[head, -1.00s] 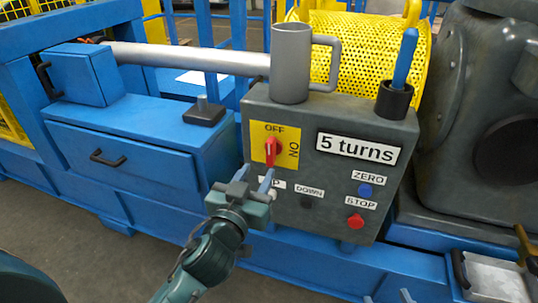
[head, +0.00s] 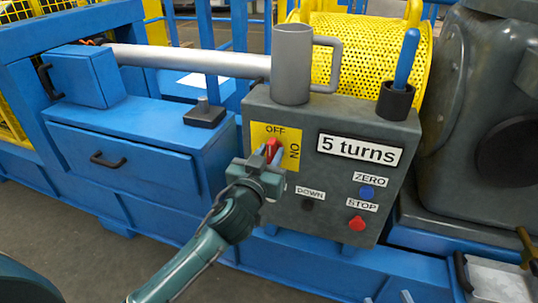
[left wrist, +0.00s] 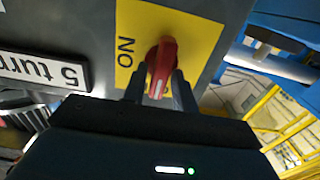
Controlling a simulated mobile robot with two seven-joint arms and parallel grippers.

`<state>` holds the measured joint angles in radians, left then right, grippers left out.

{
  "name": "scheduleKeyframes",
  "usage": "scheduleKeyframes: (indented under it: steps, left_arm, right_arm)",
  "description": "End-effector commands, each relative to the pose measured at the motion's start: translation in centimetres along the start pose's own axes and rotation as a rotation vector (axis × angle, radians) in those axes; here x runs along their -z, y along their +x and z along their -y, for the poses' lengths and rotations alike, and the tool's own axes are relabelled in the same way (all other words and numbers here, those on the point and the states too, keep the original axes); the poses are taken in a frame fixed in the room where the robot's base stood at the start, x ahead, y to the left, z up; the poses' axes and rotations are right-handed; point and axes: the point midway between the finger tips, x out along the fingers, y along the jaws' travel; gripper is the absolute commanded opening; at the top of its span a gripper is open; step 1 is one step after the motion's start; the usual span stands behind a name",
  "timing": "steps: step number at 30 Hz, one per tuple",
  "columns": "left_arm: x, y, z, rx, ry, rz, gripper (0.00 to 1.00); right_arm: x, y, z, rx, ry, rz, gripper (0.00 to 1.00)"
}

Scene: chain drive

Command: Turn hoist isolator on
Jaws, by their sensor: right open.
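The hoist isolator is a red rotary handle (head: 272,147) on a yellow plate (head: 258,132) marked OFF and ON, on the grey control box. The handle stands upright towards OFF in the head view. My left gripper (head: 269,157) is at the handle, with one finger on each side. The left wrist view shows the red handle (left wrist: 161,68) between the two fingers (left wrist: 160,88), which look parted; contact is not clear. The gripper hides the plate's lower part. Only fingertips of my right gripper (head: 387,298) show at the bottom edge, apart and empty.
The control box (head: 330,190) carries a "5 turns" display (head: 358,149), a blue ZERO button (head: 366,192), a red STOP button (head: 356,223) and a DOWN button. A grey mug (head: 291,65) and a holder with a blue-handled tool (head: 396,98) stand on top.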

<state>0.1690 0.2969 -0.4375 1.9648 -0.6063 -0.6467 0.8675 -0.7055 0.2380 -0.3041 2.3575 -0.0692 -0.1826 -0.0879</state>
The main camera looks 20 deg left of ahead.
Motion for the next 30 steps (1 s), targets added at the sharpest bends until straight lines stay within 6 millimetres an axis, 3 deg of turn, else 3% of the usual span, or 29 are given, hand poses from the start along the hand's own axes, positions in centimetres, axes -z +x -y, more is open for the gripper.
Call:
scheduleKeyframes:
  steps: [10,20,30]
  left_arm:
    - [0.0,-0.03,0.0,0.0,0.0,0.0,0.0]
    - [0.05,-0.03,-0.01,0.0,0.027,0.001,0.0]
    - [0.18,-0.05,-0.16,0.001,0.226,0.003,0.0]
  right_arm:
    - [-0.05,0.03,-0.02,0.001,-0.002,0.003,0.47]
    - [0.06,0.0,-0.06,0.002,0.0,0.013,0.47]
    - [0.35,-0.49,-0.46,0.003,0.036,0.11,0.47]
